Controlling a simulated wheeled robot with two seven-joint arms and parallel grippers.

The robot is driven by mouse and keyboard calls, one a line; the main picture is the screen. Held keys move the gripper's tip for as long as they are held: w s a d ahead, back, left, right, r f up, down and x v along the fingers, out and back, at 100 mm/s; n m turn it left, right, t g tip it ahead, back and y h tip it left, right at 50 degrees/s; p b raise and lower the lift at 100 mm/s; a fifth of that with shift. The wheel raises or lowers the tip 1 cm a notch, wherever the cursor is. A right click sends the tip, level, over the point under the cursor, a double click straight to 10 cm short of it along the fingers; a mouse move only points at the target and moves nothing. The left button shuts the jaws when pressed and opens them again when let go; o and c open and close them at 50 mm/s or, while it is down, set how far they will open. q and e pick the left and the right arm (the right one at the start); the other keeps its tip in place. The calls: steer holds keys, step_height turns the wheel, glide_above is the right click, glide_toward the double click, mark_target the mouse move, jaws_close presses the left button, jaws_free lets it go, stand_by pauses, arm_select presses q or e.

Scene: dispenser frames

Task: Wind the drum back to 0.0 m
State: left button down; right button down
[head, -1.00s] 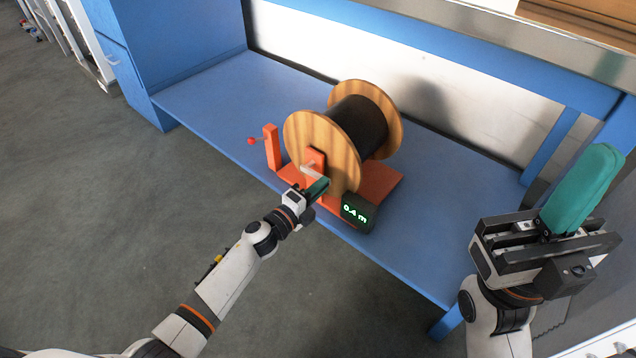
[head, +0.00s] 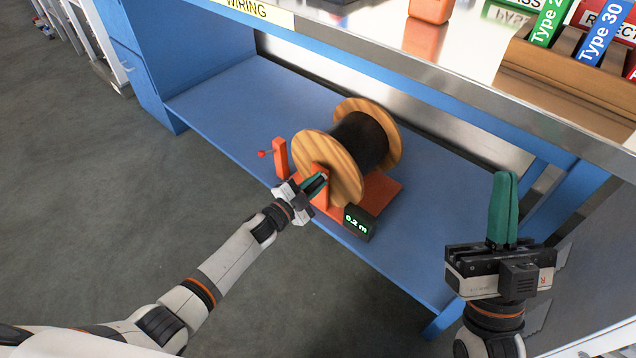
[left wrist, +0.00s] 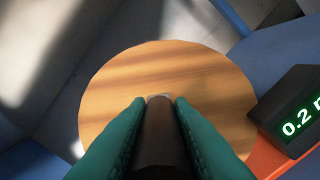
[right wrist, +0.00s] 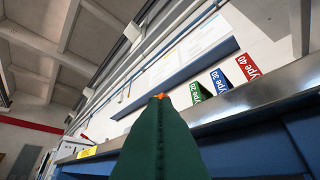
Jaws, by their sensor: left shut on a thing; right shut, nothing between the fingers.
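The drum (head: 314,158) has wooden flanges and a black winding. It sits in an orange stand (head: 387,196) on the blue lower shelf. A black counter box (head: 358,222) at the stand's front reads 0.2 m in green. My left gripper (head: 318,184) is at the near side of the drum. In the left wrist view its green fingers are shut on a dark crank handle (left wrist: 160,135), in front of the wooden flange (left wrist: 210,85). The crank arm is mostly hidden. My right gripper (head: 505,180) is shut and empty, pointing up at the right; its green fingers fill the lower right wrist view (right wrist: 160,110).
A red-knobbed lever (head: 263,153) stands by an orange post left of the drum. The steel worktop edge (head: 440,80) overhangs the shelf behind. Labelled bins (head: 600,45) stand on the worktop at the upper right. The shelf's left part is clear.

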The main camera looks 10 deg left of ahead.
arm_select(q)
steer(key=shift+w+a+r+n+p, duration=0.2)
steer(key=shift+a+r+n+p, duration=0.15)
steer(key=shift+n, duration=0.25)
steer(key=shift+w+a+r+n+p, duration=0.1)
steer(key=shift+w+a+n+p, duration=0.15)
steer(key=shift+a+n, duration=0.25)
arm_select(e)
steer(key=shift+w+a+f+g+h, duration=0.1)
steer(key=shift+w+f+g+h, duration=0.3)
steer(key=shift+w+f+g, duration=0.65)
steer(key=shift+w+a+f+g+h, duration=0.1)
steer(key=shift+w+f+g+h, duration=0.3)
steer(key=shift+w+f+g, duration=0.6)
arm_select(q)
steer(key=shift+d, duration=0.1)
arm_select(e)
steer(key=shift+s, duration=0.15)
arm_select(q)
steer(key=c, duration=1.3)
jaws_free()
steer(key=shift+s, duration=0.1)
steer(key=shift+s, duration=0.1)
